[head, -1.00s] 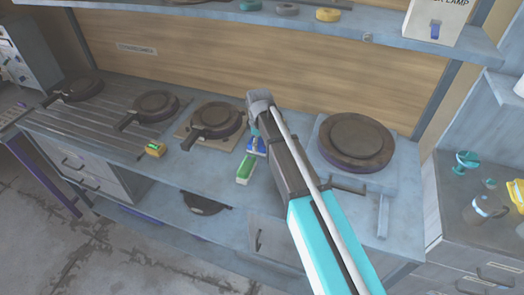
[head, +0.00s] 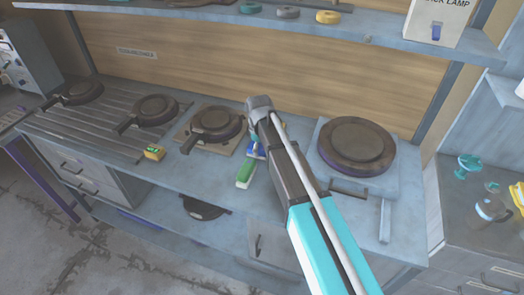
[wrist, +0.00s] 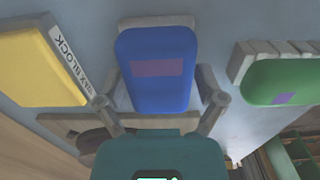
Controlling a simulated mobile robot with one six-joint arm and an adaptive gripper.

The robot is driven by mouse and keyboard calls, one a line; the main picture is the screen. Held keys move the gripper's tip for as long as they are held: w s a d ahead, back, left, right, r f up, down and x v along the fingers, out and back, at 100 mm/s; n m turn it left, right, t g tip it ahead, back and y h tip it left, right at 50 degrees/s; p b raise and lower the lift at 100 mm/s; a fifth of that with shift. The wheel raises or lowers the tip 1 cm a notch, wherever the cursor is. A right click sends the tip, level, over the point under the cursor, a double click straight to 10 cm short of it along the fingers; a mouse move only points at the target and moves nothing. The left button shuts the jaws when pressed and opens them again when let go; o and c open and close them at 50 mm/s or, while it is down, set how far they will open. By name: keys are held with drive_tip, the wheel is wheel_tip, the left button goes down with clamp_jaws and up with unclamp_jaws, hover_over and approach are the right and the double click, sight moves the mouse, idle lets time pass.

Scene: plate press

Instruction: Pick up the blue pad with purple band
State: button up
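The blue pad (wrist: 155,50) with a purple band (wrist: 157,68) lies in the middle of the wrist view, on a pale backing. In the head view it shows only as a small blue patch (head: 258,152), partly hidden by my arm. My gripper (wrist: 160,98) has its two fingers spread, one on each side of the pad's near end. I cannot tell whether either finger touches it. The gripper is mostly hidden behind the arm in the head view.
A green pad (wrist: 285,80) with a purple mark lies to the right and a yellow block (wrist: 40,65) to the left in the wrist view. Dark round pans (head: 216,124) and a round plate press (head: 356,143) stand on the bench. A shelf (head: 380,38) runs above.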

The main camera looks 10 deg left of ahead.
drive_tip(key=c, duration=0.6)
drive_tip(key=shift+o, duration=0.2)
drive_tip(key=shift+r, duration=0.2)
drive_tip(key=shift+r+p, duration=0.7)
drive_tip(key=shift+p, duration=0.25)
drive_tip(key=s+a+r+p, duration=0.2)
drive_tip(key=s+r+p, duration=0.9)
drive_tip(key=s, duration=0.2)
drive_tip(key=shift+s, duration=0.4)
drive_tip(key=shift+r, duration=0.1)
drive_tip(key=o, duration=0.6)
drive_tip(key=c, duration=0.5)
